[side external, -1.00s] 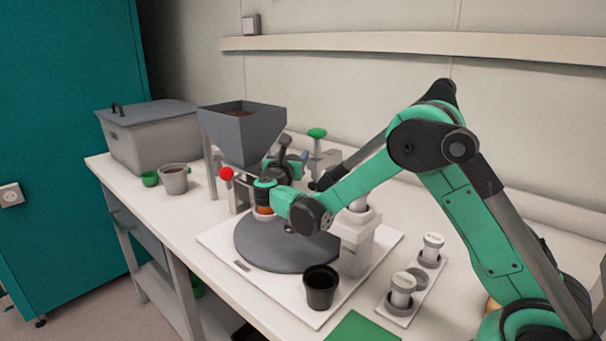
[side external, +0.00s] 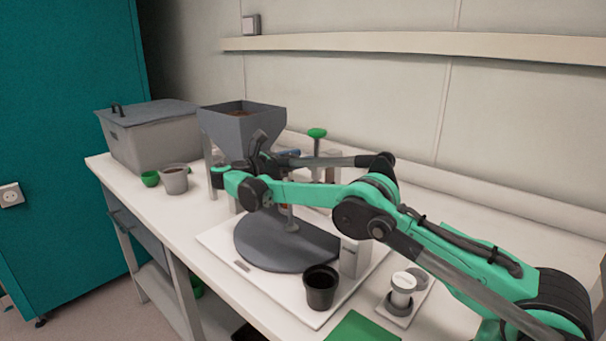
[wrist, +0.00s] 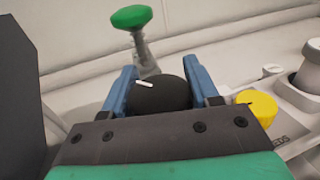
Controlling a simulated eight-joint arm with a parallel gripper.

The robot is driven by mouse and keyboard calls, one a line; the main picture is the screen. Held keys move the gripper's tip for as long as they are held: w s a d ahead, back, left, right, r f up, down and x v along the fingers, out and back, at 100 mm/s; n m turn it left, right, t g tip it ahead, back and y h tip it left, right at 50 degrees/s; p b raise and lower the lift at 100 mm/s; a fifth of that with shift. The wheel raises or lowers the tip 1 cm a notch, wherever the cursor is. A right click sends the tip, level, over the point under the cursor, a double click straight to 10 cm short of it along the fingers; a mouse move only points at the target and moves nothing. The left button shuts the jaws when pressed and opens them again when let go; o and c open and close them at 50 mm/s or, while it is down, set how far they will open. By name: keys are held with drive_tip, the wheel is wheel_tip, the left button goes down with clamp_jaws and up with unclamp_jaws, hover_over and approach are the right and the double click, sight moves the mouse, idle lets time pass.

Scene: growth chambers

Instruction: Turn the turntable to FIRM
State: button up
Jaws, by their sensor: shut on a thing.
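In the side view my gripper is up beside the grey hopper (side external: 243,133), above the disc's far side. My arm hides the knob there. I cannot read a FIRM mark in either view.
A green-topped handle (side external: 317,133) stands behind my gripper; it also shows in the wrist view (wrist: 131,17). A yellow cap (wrist: 257,107) is close on the right. A black pot (side external: 320,287) stands at the front, near a white cylinder (side external: 402,288).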

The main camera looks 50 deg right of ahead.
drive_tip(key=shift+s+m+g, duration=0.1)
drive_tip(key=shift+m+g, duration=0.3)
drive_tip(key=shift+g, duration=0.2)
drive_tip(key=o, duration=1.3)
drive_tip(key=shift+n+t, duration=0.3)
drive_tip(key=shift+t, duration=0.1)
